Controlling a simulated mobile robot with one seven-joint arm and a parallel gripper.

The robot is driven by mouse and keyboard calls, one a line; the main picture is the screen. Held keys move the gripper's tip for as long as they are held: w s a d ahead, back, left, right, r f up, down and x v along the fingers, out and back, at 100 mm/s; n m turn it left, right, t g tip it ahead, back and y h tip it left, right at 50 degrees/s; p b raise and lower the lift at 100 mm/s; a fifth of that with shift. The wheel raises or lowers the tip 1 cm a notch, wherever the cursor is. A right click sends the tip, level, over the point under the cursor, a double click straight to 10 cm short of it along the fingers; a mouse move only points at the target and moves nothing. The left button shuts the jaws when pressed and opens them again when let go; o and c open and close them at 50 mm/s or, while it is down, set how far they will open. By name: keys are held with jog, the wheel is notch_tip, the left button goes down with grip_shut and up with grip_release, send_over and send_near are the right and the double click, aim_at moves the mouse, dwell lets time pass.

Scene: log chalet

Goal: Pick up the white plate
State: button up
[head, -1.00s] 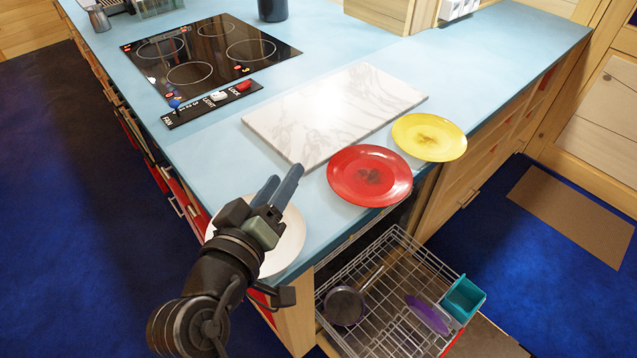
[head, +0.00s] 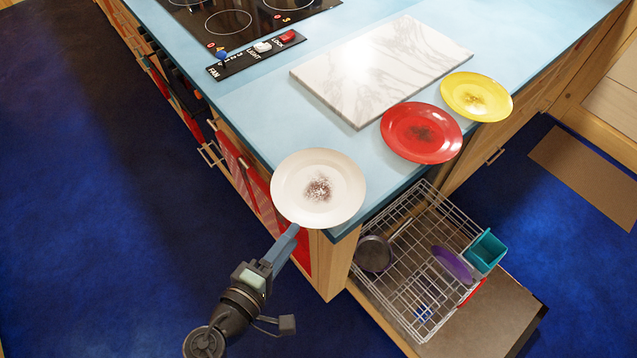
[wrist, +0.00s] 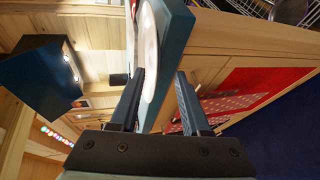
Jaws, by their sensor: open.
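The white plate (head: 333,209) has a dark brown smudge in its middle. It lies at the near corner of the blue counter, its rim close to or over the edge. My gripper (head: 290,236) is at the near rim of the plate, low beside the counter edge. In the wrist view my gripper (wrist: 162,75) is open, with one finger on each side of the plate's rim (wrist: 150,60) and the counter edge. Whether a finger touches the plate I cannot tell.
A red plate (head: 400,143) and a yellow plate (head: 490,108) lie to the right, beside a marble board (head: 375,65). The pulled-out dishwasher rack (head: 410,305) below holds a pan (head: 374,254), a purple plate (head: 452,264) and a teal bin (head: 487,250). Blue floor on the left is clear.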

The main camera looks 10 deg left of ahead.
aim_at(299, 222)
jog(key=x, duration=0.2)
jog(key=p+x, duration=0.1)
jog(key=x, duration=0.1)
jog(key=shift+w+a+r, duration=0.2)
jog(key=shift+w+r, duration=0.05)
jog(key=shift+w+d+f, duration=0.1)
jog(key=shift+w+f, duration=0.1)
jog(key=shift+w, duration=0.25)
grip_shut()
dwell(0.8)
